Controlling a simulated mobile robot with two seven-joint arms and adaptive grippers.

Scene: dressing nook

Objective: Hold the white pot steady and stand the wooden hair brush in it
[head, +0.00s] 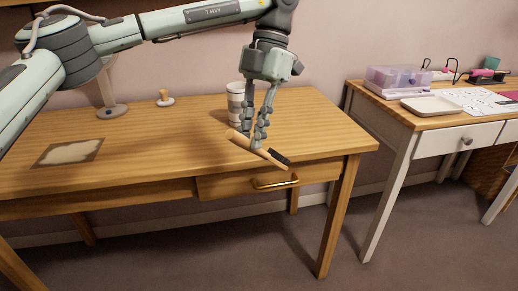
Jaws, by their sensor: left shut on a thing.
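The white pot (235,101) stands upright near the back right of the wooden table, partly hidden behind my left gripper. My left gripper (257,143) points down and is shut on the wooden hair brush (238,138). The brush lies across the fingers, tilted, with its dark bristle end (279,157) low to the right and its other end up to the left. It is near the table's front right edge, in front of the pot. I cannot tell how high it is above the table. My right gripper is not in view.
The wooden table (160,142) is largely clear in the middle. A framed square (68,152) lies at left. A small wooden-topped item (165,98) and a round stand base (112,111) are at the back. A white side table at right holds a purple box (398,79) and a tray (432,106).

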